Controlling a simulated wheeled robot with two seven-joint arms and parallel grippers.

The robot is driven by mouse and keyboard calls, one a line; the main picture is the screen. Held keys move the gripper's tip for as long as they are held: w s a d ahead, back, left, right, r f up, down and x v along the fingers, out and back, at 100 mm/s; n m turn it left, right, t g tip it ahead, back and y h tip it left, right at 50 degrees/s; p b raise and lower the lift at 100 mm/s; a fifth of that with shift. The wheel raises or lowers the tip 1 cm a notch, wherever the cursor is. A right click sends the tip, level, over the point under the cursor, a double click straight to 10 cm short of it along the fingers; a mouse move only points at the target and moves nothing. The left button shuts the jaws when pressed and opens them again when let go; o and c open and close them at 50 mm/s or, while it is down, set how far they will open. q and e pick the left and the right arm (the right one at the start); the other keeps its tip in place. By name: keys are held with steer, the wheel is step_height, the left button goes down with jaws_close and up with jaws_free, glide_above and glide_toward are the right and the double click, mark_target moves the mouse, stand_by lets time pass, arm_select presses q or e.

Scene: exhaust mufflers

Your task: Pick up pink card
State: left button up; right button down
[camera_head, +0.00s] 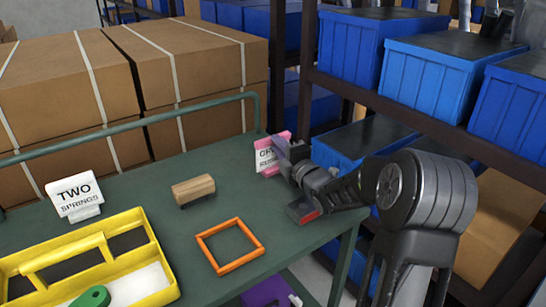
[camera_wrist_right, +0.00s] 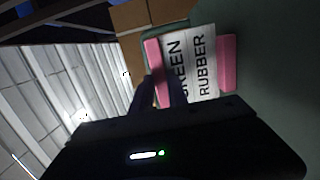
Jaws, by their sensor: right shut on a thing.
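The pink card (camera_head: 264,159) is at the far right corner of the green table in the head view. It has a white face with black print, and part of it is hidden by my right gripper. In the right wrist view the pink card (camera_wrist_right: 202,65) shows pink edges and the words "RUBBER" and, partly covered, "GREEN". My right gripper (camera_head: 283,150) is shut on the card's near right side; its dark fingers (camera_wrist_right: 160,92) overlap the card's left part in the wrist view. I cannot tell whether the card touches the table. My left gripper is not in view.
On the green table (camera_head: 150,195) are a yellow tray (camera_head: 155,245) with a green item (camera_head: 92,297), an orange frame (camera_head: 230,246), a wooden-handled brush (camera_head: 193,189) and a "TWO SPRINGS" sign (camera_head: 75,197). A rail edges the back. Shelves with blue bins (camera_head: 440,75) stand right.

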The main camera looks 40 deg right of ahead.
step_height(320, 180, up, 10)
stand_by(0.7)
